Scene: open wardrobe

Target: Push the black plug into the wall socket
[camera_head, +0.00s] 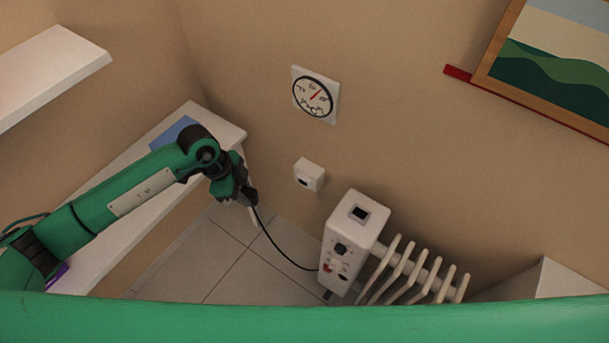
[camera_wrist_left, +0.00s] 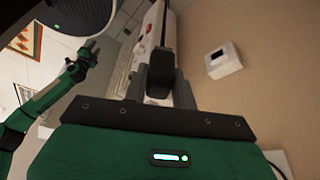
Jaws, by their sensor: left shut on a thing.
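The black plug (camera_wrist_left: 160,75) is between the fingers of my left gripper (camera_wrist_left: 160,95) in the left wrist view, with its cable running from it. In the head view my left gripper (camera_head: 246,194) is shut on the plug, left of the socket and apart from it. The white wall socket (camera_head: 309,174) is a small box on the tan wall with a dark opening in its front. It also shows in the left wrist view (camera_wrist_left: 223,60), to the right of the plug. My right gripper cannot be made out in the head view.
A white radiator heater (camera_head: 350,235) stands right of the socket, and the black cable (camera_head: 281,250) hangs to it. A white shelf (camera_head: 110,235) runs under my left arm. A round dial (camera_head: 315,94) hangs above the socket. The wall between plug and socket looks clear.

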